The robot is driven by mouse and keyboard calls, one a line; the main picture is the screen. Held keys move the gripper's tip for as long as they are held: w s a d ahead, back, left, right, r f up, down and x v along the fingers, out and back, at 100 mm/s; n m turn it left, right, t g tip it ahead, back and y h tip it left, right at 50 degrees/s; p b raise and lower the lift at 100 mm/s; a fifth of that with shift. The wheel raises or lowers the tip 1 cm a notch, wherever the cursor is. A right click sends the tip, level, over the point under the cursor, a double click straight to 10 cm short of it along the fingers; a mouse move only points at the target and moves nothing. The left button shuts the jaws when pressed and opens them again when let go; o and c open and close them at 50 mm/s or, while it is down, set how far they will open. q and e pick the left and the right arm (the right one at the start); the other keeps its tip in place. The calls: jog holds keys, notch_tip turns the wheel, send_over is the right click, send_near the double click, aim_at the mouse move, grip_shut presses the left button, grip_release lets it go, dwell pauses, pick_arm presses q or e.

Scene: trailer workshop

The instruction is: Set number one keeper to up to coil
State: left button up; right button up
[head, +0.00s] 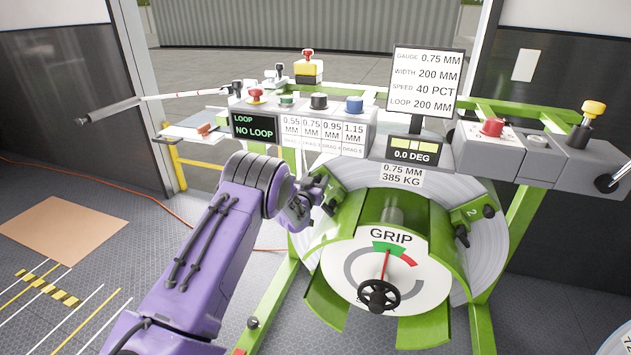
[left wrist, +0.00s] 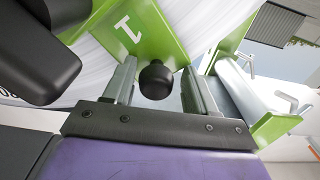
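The number one keeper (left wrist: 135,35) is a green plate marked 1 with a round black knob (left wrist: 157,80) in the left wrist view. In the head view the keeper (head: 322,232) is at the left of the coil (head: 487,238), partly hidden by my left gripper (head: 318,203). The two fingers of my left gripper (left wrist: 160,88) are apart, one on each side of the knob, with a small gap showing. The number two keeper (head: 463,214) is at the right of the coil. My right gripper is not in view.
A GRIP dial with a black handwheel (head: 379,294) fronts the coil. Above are a control box with buttons (head: 319,101), a NO LOOP display (head: 254,129) and a sign (head: 424,82). Floor at the left holds a brown sheet (head: 65,232).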

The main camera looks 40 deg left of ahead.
pick_arm(q)
jog(key=shift+w+d, duration=0.1)
jog(key=shift+d, duration=0.25)
jog(key=shift+s+d+f, duration=0.15)
jog(key=shift+s+d, duration=0.05)
jog(key=shift+s, duration=0.05)
jog(key=b+v, duration=0.1)
jog(key=v, duration=0.9)
jog(key=shift+a, duration=0.3)
